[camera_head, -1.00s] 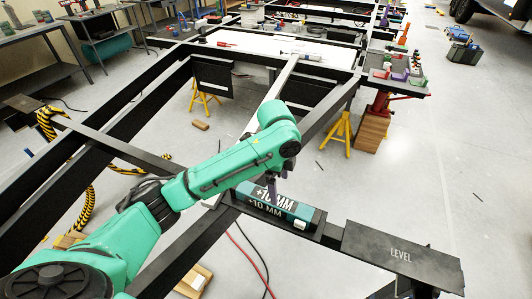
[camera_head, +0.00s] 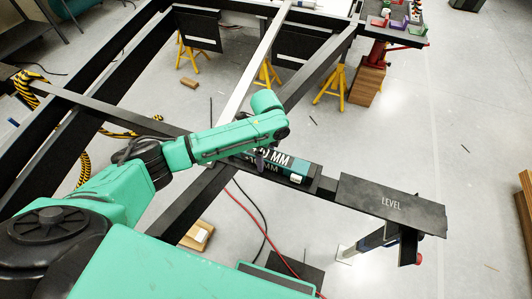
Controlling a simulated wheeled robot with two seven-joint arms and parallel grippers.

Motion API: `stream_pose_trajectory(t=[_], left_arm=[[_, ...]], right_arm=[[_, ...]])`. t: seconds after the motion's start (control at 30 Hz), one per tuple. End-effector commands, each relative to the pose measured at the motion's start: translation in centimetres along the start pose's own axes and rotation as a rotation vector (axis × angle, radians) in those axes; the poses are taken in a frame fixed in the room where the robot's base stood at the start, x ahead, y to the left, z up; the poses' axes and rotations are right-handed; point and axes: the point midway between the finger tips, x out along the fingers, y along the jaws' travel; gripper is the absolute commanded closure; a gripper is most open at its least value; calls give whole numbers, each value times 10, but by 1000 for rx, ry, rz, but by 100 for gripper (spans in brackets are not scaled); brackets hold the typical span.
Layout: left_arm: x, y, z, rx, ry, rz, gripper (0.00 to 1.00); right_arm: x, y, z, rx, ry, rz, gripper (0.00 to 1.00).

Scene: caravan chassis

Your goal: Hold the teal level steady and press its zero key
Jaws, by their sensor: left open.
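My left arm comes in from the left and partly covers the level's left part. My left gripper (camera_head: 261,162) points down at that left part, with its dark fingers small and partly hidden. It is open; whether it touches the level cannot be seen. My right gripper is out of view.
Yellow stands (camera_head: 331,86) and a wood block (camera_head: 189,82) are farther back. The floor at right is mostly clear.

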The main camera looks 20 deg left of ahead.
Motion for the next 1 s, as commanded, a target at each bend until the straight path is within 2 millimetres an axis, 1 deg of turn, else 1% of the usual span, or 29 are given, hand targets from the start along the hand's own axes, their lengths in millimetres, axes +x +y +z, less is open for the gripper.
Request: stream_pose_trajectory(t=[0.2, 0.27, 0.3, 0.37, 0.4, 0.47, 1.0], left_arm=[[1, 0, 0, 0, 0, 0, 0], [1, 0, 0, 0, 0, 0, 23], [1, 0, 0, 0, 0, 0, 38], [1, 0, 0, 0, 0, 0, 61], [1, 0, 0, 0, 0, 0, 76], [0, 0, 0, 0, 0, 0, 99], [0, 0, 0, 0, -1, 0, 100]], right_arm=[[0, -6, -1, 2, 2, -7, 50], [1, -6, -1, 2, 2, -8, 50], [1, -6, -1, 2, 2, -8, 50], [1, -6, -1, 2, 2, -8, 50], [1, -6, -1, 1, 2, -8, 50], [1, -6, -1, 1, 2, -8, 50], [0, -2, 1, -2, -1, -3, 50]])
